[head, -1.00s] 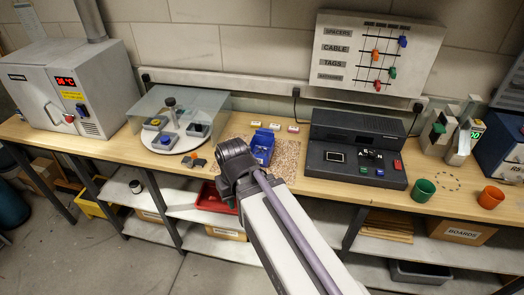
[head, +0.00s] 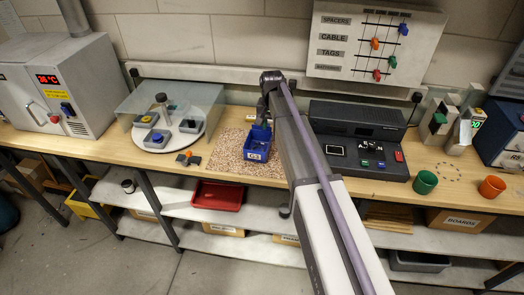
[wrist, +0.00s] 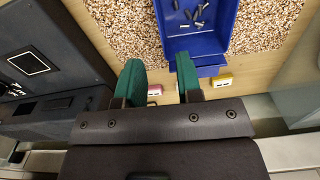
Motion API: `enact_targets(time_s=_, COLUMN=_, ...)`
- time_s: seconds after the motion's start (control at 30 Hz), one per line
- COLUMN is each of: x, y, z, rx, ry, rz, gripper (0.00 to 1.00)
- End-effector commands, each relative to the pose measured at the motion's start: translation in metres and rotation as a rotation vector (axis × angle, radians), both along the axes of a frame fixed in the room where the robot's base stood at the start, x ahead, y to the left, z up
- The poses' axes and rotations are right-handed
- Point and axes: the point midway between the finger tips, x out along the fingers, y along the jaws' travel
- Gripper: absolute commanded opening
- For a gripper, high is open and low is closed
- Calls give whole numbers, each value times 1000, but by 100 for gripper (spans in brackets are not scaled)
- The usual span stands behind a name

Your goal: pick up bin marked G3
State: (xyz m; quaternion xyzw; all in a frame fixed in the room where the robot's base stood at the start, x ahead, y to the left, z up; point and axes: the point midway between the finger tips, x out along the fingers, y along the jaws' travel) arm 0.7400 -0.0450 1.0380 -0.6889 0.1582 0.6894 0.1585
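The blue bin marked G3 (head: 257,152) stands on the speckled mat on the bench, its white label facing front. In the wrist view the bin (wrist: 199,38) holds several small grey metal pieces. A blue tab sticks out from the bin's rim at the end nearest my gripper. My gripper (head: 263,116) is at the back end of the bin. In the wrist view its two green fingers (wrist: 160,79) are apart, with bench showing between them. The right finger overlaps the tab in the picture; I cannot tell whether they touch. Nothing is held.
Small pink (wrist: 154,90) and yellow (wrist: 222,81) labelled blocks lie behind the bin. A dark console (head: 360,140) stands to the right. A turntable (head: 165,135) with small trays under a clear cover stands left. An orange-and-dark part (head: 188,158) lies left of the mat (head: 225,160).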

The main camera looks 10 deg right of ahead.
Motion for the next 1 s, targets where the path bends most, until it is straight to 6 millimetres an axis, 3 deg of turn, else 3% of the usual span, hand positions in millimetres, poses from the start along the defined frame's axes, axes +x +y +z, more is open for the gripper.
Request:
enact_targets(time_s=0.03, x=0, y=0, z=-22, rx=0, ry=0, rz=0, gripper=33)
enact_targets(time_s=0.27, x=0, y=0, z=-27, rx=0, ry=0, rz=1, gripper=33)
enact_targets(time_s=0.53, x=-1, y=2, z=-77, rx=0, ry=0, rz=2, gripper=33)
enact_targets(time_s=0.8, x=-1, y=2, z=-74, rx=0, ry=0, rz=2, gripper=32)
enact_targets(time_s=1.0, x=-1, y=2, z=-74, rx=0, ry=0, rz=2, gripper=13)
